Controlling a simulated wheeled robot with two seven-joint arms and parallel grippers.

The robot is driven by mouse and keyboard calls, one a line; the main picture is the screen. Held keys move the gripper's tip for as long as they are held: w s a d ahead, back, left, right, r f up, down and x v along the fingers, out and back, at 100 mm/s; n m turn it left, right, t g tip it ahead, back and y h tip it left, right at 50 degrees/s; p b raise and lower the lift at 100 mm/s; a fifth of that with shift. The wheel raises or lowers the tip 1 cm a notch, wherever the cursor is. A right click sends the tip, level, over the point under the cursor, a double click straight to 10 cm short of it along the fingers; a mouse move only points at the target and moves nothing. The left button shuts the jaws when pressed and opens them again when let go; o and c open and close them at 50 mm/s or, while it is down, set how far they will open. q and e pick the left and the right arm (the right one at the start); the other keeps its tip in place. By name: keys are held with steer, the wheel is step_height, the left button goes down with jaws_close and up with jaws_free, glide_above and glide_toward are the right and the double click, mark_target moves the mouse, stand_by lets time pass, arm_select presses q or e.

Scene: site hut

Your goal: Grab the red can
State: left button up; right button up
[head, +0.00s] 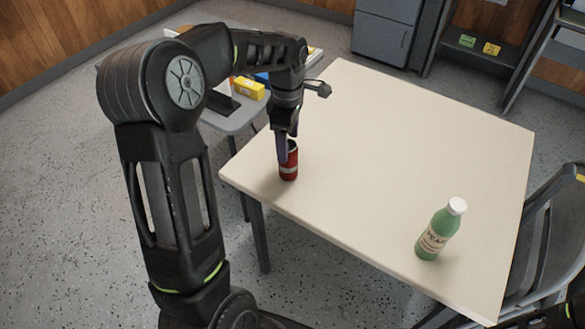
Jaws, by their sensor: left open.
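The red can (289,172) stands upright near the left corner of the cream table, with a pale band around it. My left gripper (285,152) points down right at the top of the can, and its fingers overlap the can's upper part in the head view. The left gripper is open; I cannot tell whether a finger touches the can. Part of the can's top is hidden behind the fingers. My right gripper is not in view.
A green bottle with a white cap (438,230) stands near the front right of the cream table (400,140). A grey side table (237,118) with a yellow box (248,88) is behind my left arm. A dark chair (545,235) is at the right. The table's middle is clear.

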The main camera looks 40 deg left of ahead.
mark_target(289, 161)
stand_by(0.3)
arm_select(q)
steer(key=shift+f, duration=1.3)
steer(key=shift+d+f+p, duration=0.2)
steer(key=shift+f+p, duration=0.3)
steer(key=shift+f, duration=2.15)
steer(key=c, duration=1.4)
steer(key=shift+r, duration=0.15)
step_height(289, 161, up, 10)
steer(key=shift+f+b, duration=0.1)
steer(key=shift+b, duration=0.2)
